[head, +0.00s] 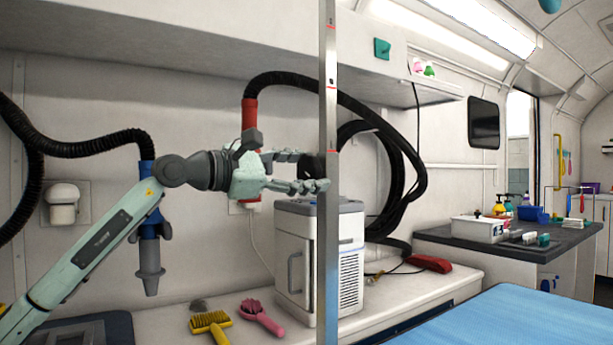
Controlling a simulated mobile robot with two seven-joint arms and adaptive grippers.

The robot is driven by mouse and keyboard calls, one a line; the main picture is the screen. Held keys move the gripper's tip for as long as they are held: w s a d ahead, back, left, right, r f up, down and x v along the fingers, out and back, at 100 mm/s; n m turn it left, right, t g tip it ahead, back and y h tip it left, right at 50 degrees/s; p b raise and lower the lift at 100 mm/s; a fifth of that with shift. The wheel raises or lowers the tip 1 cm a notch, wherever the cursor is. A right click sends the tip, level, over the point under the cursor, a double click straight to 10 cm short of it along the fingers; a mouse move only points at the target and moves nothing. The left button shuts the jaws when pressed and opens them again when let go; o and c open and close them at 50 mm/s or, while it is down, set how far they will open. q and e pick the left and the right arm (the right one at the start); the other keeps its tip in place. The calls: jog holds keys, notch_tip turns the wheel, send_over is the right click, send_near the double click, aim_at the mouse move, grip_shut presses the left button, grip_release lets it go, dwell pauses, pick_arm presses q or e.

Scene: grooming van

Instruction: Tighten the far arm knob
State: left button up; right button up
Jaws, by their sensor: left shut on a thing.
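A metal grooming arm post (328,80) stands upright through the middle of the head view. A dark knob (312,166) sits at its left side, partly covered by the fingers and the post. My left gripper (308,172) reaches in from the left. Its fingers lie above and below the knob and are shut on it. The lower fingertip reaches in front of the post. I cannot tell how tight the knob is. My right gripper is not in view.
A white dryer unit (351,262) stands behind the post on the white bench. A yellow brush (210,325) and a pink brush (262,317) lie left of it. A blue table mat (520,325) is at lower right. Black hoses (350,95) hang behind.

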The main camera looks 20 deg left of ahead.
pick_arm(q)
jog(key=m+b, duration=0.1)
jog(key=m, duration=0.4)
jog(key=shift+m, duration=1.1)
jog(key=shift+m+b, duration=0.35)
jog(key=shift+m, duration=2.15)
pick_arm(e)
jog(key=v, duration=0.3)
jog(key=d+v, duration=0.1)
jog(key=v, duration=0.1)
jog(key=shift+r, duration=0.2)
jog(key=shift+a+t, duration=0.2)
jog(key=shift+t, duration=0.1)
pick_arm(q)
jog(key=o, duration=1.2)
